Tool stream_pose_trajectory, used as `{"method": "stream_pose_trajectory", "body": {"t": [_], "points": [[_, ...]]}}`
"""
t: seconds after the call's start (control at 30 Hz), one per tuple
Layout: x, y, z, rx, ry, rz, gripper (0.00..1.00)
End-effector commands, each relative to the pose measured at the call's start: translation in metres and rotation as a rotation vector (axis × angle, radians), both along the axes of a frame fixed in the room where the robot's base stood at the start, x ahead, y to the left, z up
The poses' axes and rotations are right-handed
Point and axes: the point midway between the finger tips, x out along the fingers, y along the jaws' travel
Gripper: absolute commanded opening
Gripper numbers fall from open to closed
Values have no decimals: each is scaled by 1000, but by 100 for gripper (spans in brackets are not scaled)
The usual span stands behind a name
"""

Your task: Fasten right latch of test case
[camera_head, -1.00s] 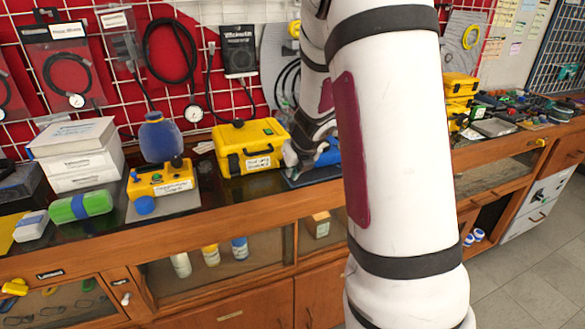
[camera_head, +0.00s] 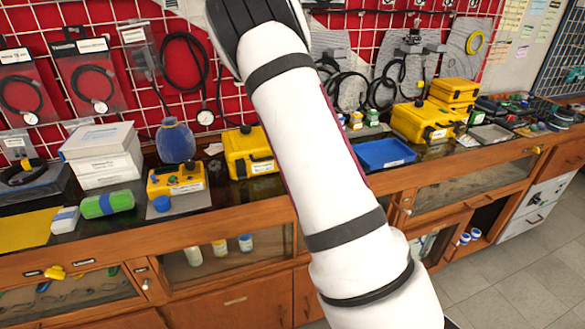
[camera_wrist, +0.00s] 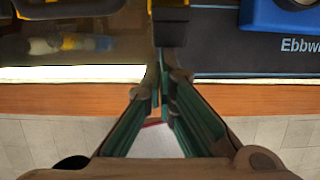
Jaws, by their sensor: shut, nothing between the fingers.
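The yellow test case (camera_head: 250,152) stands on the bench left of my arm in the head view, and my arm covers part of its right side. In the wrist view a yellow and dark latch-like part (camera_wrist: 170,28) of the case juts down at top centre. My gripper (camera_wrist: 162,62) is shut and empty, its tips at the lower end of that part. I cannot tell whether they touch it, nor whether the latch is fastened. My gripper is hidden behind my arm in the head view.
A dark mat (camera_wrist: 225,55) with a blue object (camera_wrist: 285,15) lies right of the fingers. The wooden bench edge (camera_wrist: 60,98) runs below. A blue tray (camera_head: 386,153) and another yellow case (camera_head: 425,122) stand farther right. A yellow box with knobs (camera_head: 176,180) is left.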

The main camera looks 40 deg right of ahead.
Motion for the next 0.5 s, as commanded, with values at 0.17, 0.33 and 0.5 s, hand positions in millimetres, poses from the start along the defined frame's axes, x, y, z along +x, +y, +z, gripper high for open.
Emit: {"method": "stream_pose_trajectory", "body": {"t": [0.17,0.33,0.5], "points": [[10,-2,9,-1,-3,1,0],[15,-4,15,0,0,0,0],[15,-4,16,0,-1,0,0]]}}
